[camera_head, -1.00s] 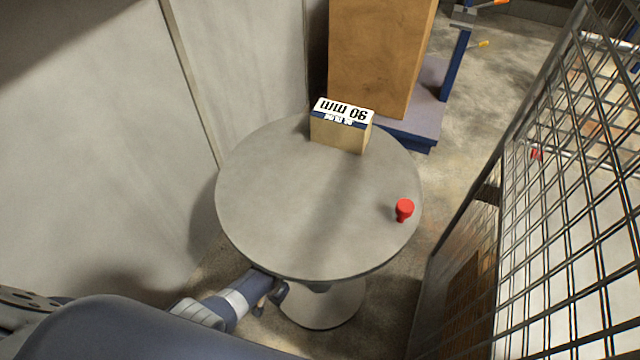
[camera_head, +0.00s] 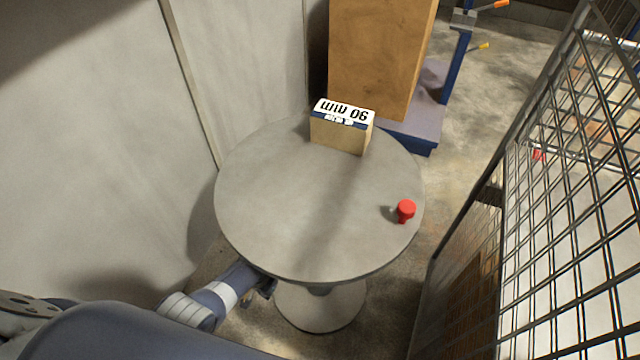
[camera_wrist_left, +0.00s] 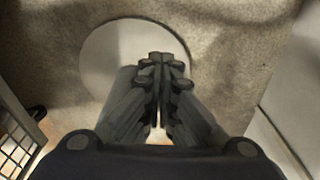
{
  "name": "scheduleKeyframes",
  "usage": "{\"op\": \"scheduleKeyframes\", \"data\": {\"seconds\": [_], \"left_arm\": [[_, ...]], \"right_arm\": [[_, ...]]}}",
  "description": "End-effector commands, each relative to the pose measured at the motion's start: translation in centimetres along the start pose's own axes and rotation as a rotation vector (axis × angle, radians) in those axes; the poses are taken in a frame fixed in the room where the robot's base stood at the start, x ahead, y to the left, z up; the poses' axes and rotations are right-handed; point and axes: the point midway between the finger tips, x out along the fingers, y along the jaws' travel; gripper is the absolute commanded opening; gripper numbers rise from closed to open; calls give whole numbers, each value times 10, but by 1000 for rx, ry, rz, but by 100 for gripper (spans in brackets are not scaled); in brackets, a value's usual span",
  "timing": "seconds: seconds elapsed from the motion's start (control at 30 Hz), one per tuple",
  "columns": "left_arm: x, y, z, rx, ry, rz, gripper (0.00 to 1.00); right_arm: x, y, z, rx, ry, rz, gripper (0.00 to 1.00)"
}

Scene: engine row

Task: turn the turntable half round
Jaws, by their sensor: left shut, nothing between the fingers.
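The turntable (camera_head: 290,220) is a round grey disc on a pedestal with a round foot (camera_head: 320,308). A red knob (camera_head: 405,209) stands upright near its right edge. A box marked "90 mm" (camera_head: 340,138) stands near its far edge, its lettering upside down in the head view. My left gripper (camera_head: 268,288) is at the disc's near left edge, partly hidden under the rim. In the left wrist view my left gripper (camera_wrist_left: 158,60) is shut with nothing held, and a round pale surface (camera_wrist_left: 110,50) lies beyond it. My right gripper is not in view.
A pale wall (camera_head: 100,130) stands close on the left. A wire mesh panel (camera_head: 560,200) stands on the right. A large brown block (camera_head: 378,55) on a blue-edged base stands behind the turntable. Bare floor (camera_head: 480,110) shows at the back right.

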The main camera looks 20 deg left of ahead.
Motion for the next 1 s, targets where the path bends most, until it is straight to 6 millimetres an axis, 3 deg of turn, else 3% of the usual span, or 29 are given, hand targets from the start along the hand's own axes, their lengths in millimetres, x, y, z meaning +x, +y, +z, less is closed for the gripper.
{"op": "scheduleKeyframes", "data": {"seconds": [0.33, 0.77, 1.0], "left_arm": [[1, -3, -1, -1, 1, -1, 0], [5, -37, -18, -2, 1, -1, 0], [3, -40, -19, -1, 0, 0, 0]], "right_arm": [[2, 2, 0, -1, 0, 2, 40], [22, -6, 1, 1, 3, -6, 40], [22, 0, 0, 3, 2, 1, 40]]}}
